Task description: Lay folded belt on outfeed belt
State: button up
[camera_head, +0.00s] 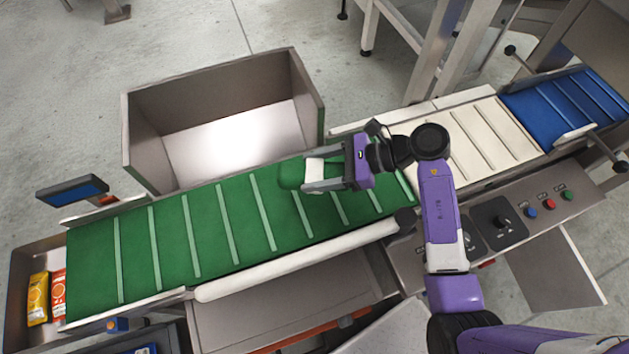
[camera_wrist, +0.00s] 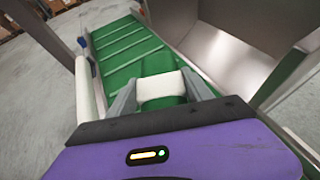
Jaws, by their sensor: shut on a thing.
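The folded belt (camera_head: 290,176) is a green bundle with a white band around it. My gripper (camera_head: 310,174) is shut on it, with a finger on each side of the white band. The green outfeed belt (camera_head: 180,240) has pale cross cleats and lies under and left of my gripper. The bundle is over its right half. I cannot tell whether the bundle touches the belt surface.
An open steel bin (camera_head: 215,85) stands behind the green belt. A white belt (camera_head: 490,140) and a blue belt (camera_head: 560,110) continue to the right. A control panel (camera_head: 530,205) is in front. A tray (camera_head: 18,290) at the left end holds orange (camera_head: 38,298) and red packs. The green belt's left half is clear.

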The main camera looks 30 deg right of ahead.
jog(key=shift+f, duration=3.05)
jog(key=shift+f, duration=0.15)
jog(key=o, duration=1.6)
jog(key=shift+o, duration=0.2)
jog(key=shift+d+r, duration=0.15)
jog(key=shift+r, duration=0.1)
jog(key=b+v, duration=0.1)
jog(key=v, duration=1)
jog(key=shift+s+d, duration=0.25)
